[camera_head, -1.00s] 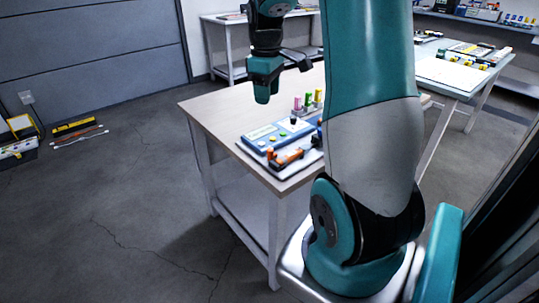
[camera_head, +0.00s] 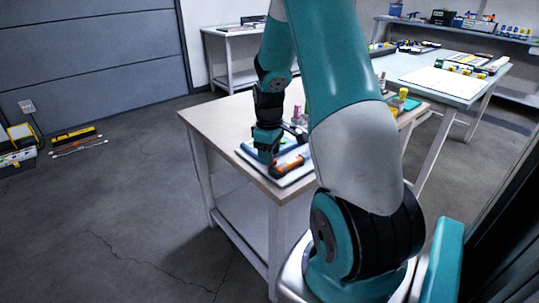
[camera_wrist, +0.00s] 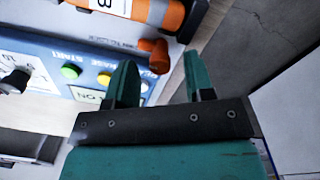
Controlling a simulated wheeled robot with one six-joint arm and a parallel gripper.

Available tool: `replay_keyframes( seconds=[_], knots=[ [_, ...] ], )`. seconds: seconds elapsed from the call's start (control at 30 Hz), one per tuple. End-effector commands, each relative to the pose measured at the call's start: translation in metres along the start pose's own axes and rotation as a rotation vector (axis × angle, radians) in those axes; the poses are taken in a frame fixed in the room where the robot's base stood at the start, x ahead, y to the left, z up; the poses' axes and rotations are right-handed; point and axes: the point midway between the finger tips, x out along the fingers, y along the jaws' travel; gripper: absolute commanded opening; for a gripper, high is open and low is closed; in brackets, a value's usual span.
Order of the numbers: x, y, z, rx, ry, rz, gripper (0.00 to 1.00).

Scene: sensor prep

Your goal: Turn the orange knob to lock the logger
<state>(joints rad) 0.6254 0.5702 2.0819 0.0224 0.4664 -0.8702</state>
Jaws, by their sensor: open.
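The orange knob (camera_wrist: 155,52) shows in the wrist view, just beyond and between the spread fingertips of my gripper (camera_wrist: 159,62), and I see no contact. In the head view my gripper (camera_head: 267,153) is low over the front edge of the board, and the knob is hidden there. The logger (camera_wrist: 152,9), an orange and black body with a white label, lies just past the knob at the top of the wrist view. In the head view its orange body (camera_head: 287,166) shows right of my gripper.
The blue control panel (camera_wrist: 88,60) with coloured buttons and a black dial (camera_wrist: 12,82) lies left of the fingers. The wooden table's (camera_head: 222,115) left part is bare. A yellow-topped item (camera_head: 403,93) stands at its back right. Other tables stand behind.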

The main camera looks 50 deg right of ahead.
Motion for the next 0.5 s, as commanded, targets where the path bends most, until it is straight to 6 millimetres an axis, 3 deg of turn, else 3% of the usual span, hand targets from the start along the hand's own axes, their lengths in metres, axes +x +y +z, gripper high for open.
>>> replay_keyframes(
  seconds=[0.33, 0.5],
  knots=[
    [0.0033, -0.0001, 0.0, 0.0, 0.0, 0.0, 0.46],
    [0.0032, -0.0001, 0.0, 0.0, 0.0, 0.0, 0.07]
  ],
)
